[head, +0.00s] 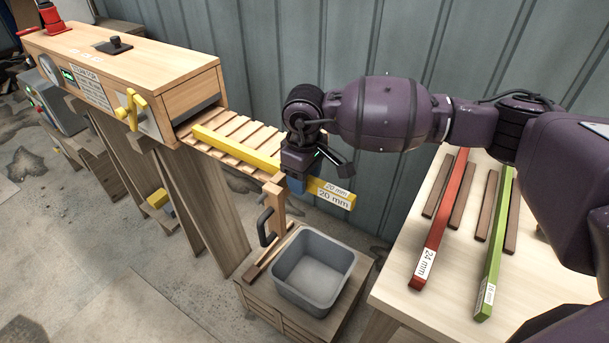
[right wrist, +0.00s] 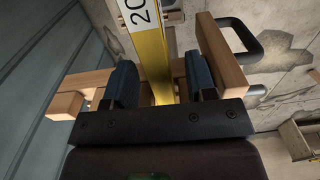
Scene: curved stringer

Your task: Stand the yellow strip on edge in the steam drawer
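The yellow strip (head: 240,148) lies along the slatted steam drawer (head: 222,147), which is pulled out of the wooden steam box. Its end labelled 20 mm sticks out past the drawer's front. I cannot tell for sure whether it stands on edge. My right gripper (head: 294,182) is at the strip near the drawer's front end. In the right wrist view the strip (right wrist: 153,62) runs between my blue fingertips (right wrist: 160,82), with visible gaps beside it, so the gripper is open around it. My left gripper is out of view.
A grey bin (head: 313,268) stands on a low crate below the drawer front. The steam box (head: 130,70) is at left; a corrugated wall stands behind.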

